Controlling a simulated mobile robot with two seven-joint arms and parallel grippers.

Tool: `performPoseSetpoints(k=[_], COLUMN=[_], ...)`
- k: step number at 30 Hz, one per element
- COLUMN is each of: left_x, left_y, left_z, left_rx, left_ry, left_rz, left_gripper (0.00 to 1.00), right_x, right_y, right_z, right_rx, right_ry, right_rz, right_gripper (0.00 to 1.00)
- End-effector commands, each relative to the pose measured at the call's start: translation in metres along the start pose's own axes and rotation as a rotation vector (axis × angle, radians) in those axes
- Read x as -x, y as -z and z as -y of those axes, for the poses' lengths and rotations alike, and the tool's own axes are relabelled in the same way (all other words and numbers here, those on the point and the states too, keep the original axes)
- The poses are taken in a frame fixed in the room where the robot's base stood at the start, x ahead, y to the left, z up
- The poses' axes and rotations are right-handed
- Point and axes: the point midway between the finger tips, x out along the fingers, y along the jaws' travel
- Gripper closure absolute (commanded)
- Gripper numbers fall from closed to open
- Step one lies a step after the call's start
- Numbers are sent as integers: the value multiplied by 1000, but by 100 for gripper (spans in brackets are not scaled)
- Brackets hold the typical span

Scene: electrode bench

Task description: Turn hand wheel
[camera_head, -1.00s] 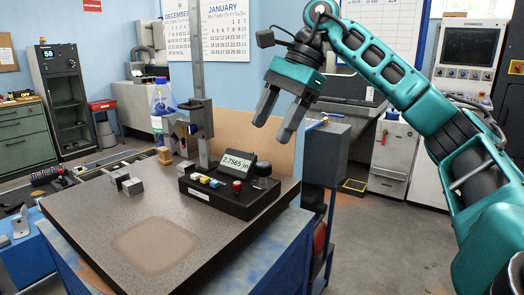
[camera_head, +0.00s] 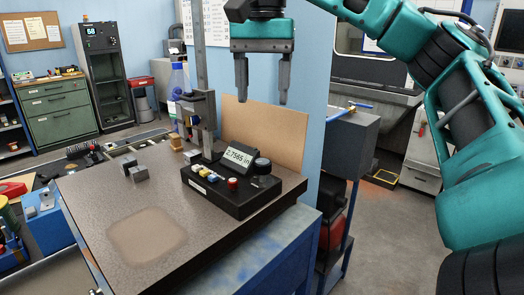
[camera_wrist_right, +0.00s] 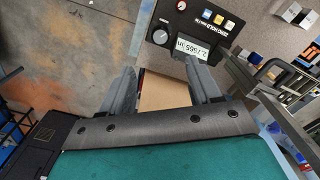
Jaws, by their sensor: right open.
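A height gauge with a black base (camera_head: 235,190) stands on a granite surface plate (camera_head: 90,215). Its display (camera_head: 237,156) reads 2.7565 in. A round black knob (camera_head: 262,165), the most wheel-like part I see, sits on the base at the right of the display. The knob also shows in the right wrist view (camera_wrist_right: 160,36), beyond my fingertips. My right gripper (camera_head: 262,94) is open and empty, fingers pointing down, above and behind the gauge base. In the right wrist view my right gripper (camera_wrist_right: 160,68) has a clear gap between its fingers. My left gripper is not in view.
The gauge column (camera_head: 200,60) and its slider (camera_head: 203,110) rise left of my right gripper. A tan panel (camera_head: 285,135) stands behind the plate. Small metal blocks (camera_head: 138,174) lie left of the gauge. A grey box with a blue handle (camera_head: 352,140) stands at the right.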

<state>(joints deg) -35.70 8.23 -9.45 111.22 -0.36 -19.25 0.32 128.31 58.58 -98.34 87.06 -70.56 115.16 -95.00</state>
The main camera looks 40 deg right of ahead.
Motion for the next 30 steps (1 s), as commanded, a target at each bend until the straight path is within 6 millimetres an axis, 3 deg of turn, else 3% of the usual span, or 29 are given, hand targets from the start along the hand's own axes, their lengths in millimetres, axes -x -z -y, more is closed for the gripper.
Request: performPoseSetpoints(k=[8,12,19,24,30], left_x=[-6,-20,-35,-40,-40], left_y=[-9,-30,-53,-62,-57], left_z=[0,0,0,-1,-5], left_rx=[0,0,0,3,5], left_ry=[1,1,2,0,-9], left_rz=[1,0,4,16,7], left_gripper=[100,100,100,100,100], right_x=[-32,-69,-109,-124,-129], right_y=[0,0,0,0,0], right_z=[0,0,0,0,0], right_rx=[3,1,0,-1,-1], right_ry=[-5,-4,-2,-1,0], right_rz=[4,4,2,1,0], right_gripper=[38,38,38,38,38])
